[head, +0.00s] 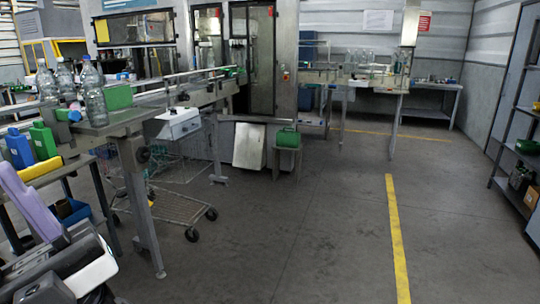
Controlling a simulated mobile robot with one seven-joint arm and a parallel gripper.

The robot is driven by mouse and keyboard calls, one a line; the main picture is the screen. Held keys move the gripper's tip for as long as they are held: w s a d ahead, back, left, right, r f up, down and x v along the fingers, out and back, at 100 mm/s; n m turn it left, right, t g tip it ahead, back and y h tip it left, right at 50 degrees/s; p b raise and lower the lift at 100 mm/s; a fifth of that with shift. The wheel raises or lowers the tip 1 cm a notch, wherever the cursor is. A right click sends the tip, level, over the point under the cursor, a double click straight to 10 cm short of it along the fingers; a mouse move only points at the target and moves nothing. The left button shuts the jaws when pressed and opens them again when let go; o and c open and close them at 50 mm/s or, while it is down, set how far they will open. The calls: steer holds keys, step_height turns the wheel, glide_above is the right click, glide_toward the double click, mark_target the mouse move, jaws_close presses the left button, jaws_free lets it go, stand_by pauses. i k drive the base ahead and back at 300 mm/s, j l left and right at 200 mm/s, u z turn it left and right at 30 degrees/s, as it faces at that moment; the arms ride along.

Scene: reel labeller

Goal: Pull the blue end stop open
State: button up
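A small blue piece (75,115), which looks like the blue end stop, sits at the near end of the bottle conveyor (125,119) on the left. It is beside a short green part and just below the standing clear bottles. At this size I cannot tell whether it is open or shut. No gripper fingers show in the head view. Parts at the lower left corner may belong to my arm, and nothing there touches the blue piece.
Several clear bottles (92,95) and a green block (118,97) stand on the conveyor end. A blue jug (19,149) and green jug (43,141) stand left of it. A wire cart (175,205) is under the conveyor. The floor (290,230) to the right is clear.

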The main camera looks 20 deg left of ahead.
mark_target(64, 114)
steer(key=i+u, duration=0.3)
steer(key=i, duration=0.95)
steer(key=i+j, duration=0.75)
steer(key=j+u, duration=0.1)
steer(key=j, duration=0.4)
steer(key=i+j+u, duration=0.15)
steer(key=j, duration=0.3)
steer(key=j+u, duration=0.1)
steer(key=j, duration=0.35)
